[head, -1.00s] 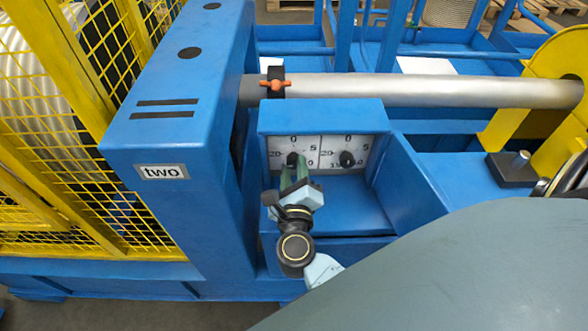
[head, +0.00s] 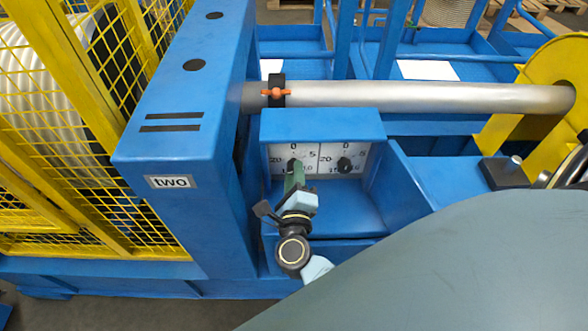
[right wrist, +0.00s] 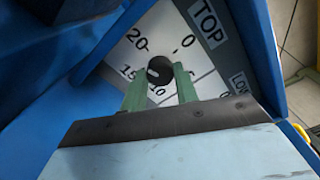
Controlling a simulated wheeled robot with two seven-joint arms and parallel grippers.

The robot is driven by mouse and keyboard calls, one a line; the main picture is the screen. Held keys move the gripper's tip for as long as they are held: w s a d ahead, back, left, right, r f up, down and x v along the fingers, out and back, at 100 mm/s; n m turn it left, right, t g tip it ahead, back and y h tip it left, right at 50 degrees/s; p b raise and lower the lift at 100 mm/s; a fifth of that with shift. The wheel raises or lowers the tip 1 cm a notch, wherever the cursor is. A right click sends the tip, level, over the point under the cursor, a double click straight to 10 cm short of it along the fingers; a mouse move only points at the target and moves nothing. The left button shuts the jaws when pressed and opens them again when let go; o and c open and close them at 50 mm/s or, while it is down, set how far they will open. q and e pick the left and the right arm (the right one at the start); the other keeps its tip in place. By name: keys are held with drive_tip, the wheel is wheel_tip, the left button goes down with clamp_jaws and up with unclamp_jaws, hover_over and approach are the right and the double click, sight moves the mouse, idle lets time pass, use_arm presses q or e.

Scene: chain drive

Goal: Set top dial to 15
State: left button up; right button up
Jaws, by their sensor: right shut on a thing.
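The top dial is a black knob (right wrist: 161,69) on a white scale plate marked 0, 10, 15 and 20, with a TOP label (right wrist: 207,24) beside it. In the head view it is the left of two dials (head: 292,162), partly hidden by my right gripper. My right gripper (right wrist: 161,82) is shut on the knob, with one green finger on either side of it. A small white mark shows on the knob's face, toward the side of the 15. The right gripper also shows in the head view (head: 294,172). My left gripper is not in view.
A second black dial (head: 345,164) sits just right of the held one. The blue housing (head: 322,124) walls the dials in above and at the sides. A steel bar (head: 420,97) with an orange-handled collar (head: 276,93) runs behind. A yellow mesh guard (head: 70,130) stands at left.

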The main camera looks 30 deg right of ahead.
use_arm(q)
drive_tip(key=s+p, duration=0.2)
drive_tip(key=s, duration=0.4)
use_arm(e)
drive_tip(key=shift+r+n, duration=0.15)
drive_tip(key=shift+n, duration=0.95)
drive_tip(key=n+p, duration=0.2)
drive_tip(key=n, duration=0.1)
drive_tip(key=shift+p, duration=0.4)
drive_tip(key=n+p, duration=0.1)
drive_tip(key=n, duration=0.2)
drive_tip(key=shift+p, duration=0.4)
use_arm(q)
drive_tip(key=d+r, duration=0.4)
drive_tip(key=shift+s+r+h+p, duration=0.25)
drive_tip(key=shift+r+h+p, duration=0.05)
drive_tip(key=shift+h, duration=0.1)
use_arm(e)
drive_tip(key=shift+n, duration=0.7)
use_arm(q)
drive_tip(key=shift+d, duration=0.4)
use_arm(e)
drive_tip(key=o, duration=1)
drive_tip(key=shift+s, duration=0.1)
